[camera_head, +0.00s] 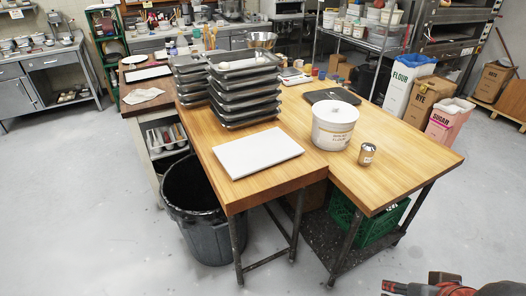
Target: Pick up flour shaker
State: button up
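A small metal can (367,153) with a brownish label stands upright near the right side of the wooden table (405,160). It looks like the flour shaker, but its label is too small to read. It stands just right of a large white lidded tub (333,127), with a narrow gap between them. Part of my arm's end, with my gripper (428,286), shows in red and dark grey at the bottom right edge. It is cut off by the frame, low and in front of the table, well apart from the can. Its fingers cannot be made out clearly.
Stacked metal trays (245,90), a white board (257,153) and a dark flat slab (331,96) lie on the tables. A black bin (200,215) stands front left. Flour (405,85), rye and sugar containers stand behind right. The front right floor is clear.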

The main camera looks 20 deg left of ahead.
aim_at(367, 150)
jog(key=i+l+u, duration=0.1)
jog(key=i+l, duration=0.15)
jog(key=i, duration=0.25)
jog(key=i+l+u, duration=0.1)
jog(key=i+l, duration=0.2)
jog(key=i, duration=0.2)
